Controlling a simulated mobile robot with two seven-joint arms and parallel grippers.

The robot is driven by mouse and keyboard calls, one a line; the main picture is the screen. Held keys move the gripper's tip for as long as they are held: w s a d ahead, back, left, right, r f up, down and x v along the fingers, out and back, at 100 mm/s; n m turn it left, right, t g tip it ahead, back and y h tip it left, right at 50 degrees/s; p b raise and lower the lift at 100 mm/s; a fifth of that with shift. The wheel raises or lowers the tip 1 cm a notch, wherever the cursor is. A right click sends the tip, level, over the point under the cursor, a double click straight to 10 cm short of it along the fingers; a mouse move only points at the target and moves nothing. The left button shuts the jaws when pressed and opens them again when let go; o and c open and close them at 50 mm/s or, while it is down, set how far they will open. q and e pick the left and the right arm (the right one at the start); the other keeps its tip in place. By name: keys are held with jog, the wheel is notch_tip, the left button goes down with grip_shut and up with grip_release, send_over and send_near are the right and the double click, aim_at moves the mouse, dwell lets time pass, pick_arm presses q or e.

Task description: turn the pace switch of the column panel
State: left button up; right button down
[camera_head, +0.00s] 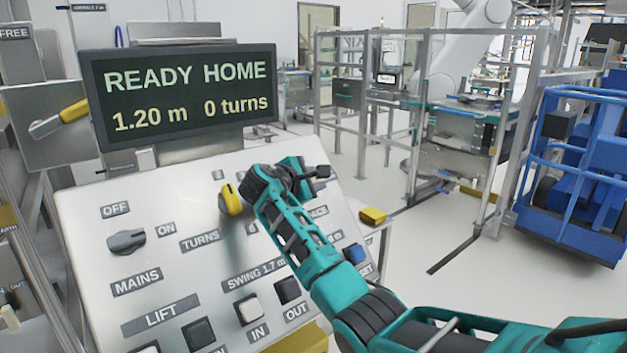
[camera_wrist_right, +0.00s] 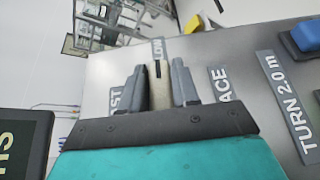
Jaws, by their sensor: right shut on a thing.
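The pace switch (camera_wrist_right: 160,88) is a beige knob with a dark line on its top end, seen in the right wrist view. The line lies at the partly cut label "LOW", with "ST" to the left and "ACE" to the right. My right gripper (camera_wrist_right: 160,92) is shut on the knob, with one grey finger on each side. In the head view my right gripper (camera_head: 305,176) reaches over the upper right of the sloped column panel (camera_head: 180,268) and hides the switch. My left gripper is not in view.
A display (camera_head: 185,95) above the panel reads "READY HOME 1.20 m 0 turns". A yellow knob (camera_head: 230,199), a grey mains knob (camera_head: 126,241) and a blue button (camera_head: 354,253) are on the panel. Open floor and a blue-railed machine (camera_head: 575,170) lie to the right.

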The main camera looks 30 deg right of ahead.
jog(key=c, duration=0.9)
grip_release()
jog(key=v, duration=1.3)
